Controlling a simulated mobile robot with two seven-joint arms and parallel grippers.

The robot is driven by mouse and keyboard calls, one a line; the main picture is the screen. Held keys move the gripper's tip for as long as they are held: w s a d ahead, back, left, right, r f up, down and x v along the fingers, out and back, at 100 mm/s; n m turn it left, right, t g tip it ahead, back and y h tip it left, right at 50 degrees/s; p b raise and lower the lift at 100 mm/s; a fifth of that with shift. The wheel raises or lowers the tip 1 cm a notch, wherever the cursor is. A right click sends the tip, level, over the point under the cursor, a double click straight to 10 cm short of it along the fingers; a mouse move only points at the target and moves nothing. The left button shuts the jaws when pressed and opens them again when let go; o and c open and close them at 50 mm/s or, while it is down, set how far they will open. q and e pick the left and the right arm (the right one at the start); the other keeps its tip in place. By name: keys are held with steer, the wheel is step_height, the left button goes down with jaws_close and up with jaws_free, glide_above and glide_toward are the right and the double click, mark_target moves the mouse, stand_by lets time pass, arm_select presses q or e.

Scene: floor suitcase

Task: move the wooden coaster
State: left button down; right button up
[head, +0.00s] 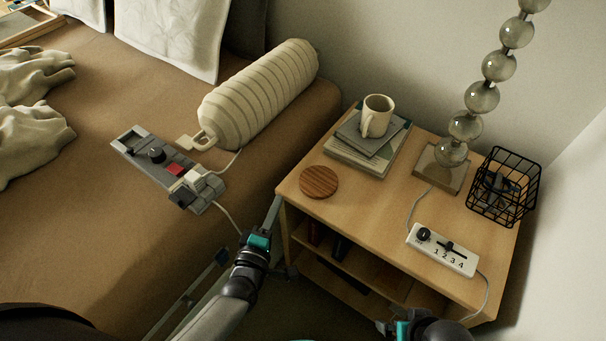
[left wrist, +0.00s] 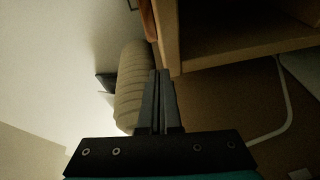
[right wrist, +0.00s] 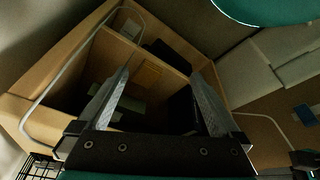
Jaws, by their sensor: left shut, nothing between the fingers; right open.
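The round wooden coaster (head: 318,182) lies flat on the light-wood nightstand (head: 375,215), near its left edge, with nothing on it. My left gripper (head: 275,208) is shut and empty beside the nightstand's left edge, to the lower left of the coaster and apart from it. Its closed fingers show in the left wrist view (left wrist: 160,75). My right gripper (right wrist: 160,76) is open and empty, facing the nightstand's open shelves. In the head view it is only partly visible at the bottom edge.
On the nightstand stand books (head: 362,155) with a mug (head: 377,115), a glass-ball lamp (head: 465,126), a black wire basket (head: 505,187) and a white numbered switch box (head: 442,250) with cords. The bed (head: 110,240) at left holds a bolster (head: 262,92) and a grey control panel (head: 165,165).

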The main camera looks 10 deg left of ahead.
mark_target(295, 182)
arm_select(q)
steer(key=shift+n+t+y, duration=0.4)
steer(key=shift+n+t, duration=0.1)
steer(key=shift+n, duration=0.4)
steer(key=w+b, duration=0.1)
steer(key=w, duration=0.2)
steer(key=w+d+b, duration=0.1)
steer(key=w, duration=0.2)
steer(key=w+b, duration=0.1)
steer(key=w, duration=0.2)
steer(key=shift+d+r+b, duration=0.25)
steer(key=shift+r+b, duration=0.05)
steer(key=shift+r, duration=0.1)
steer(key=shift+d, duration=0.3)
arm_select(e)
step_height(295, 182, up, 7)
steer(key=t, duration=0.1)
steer(key=shift+w+d, duration=0.15)
steer(key=shift+w, duration=0.15)
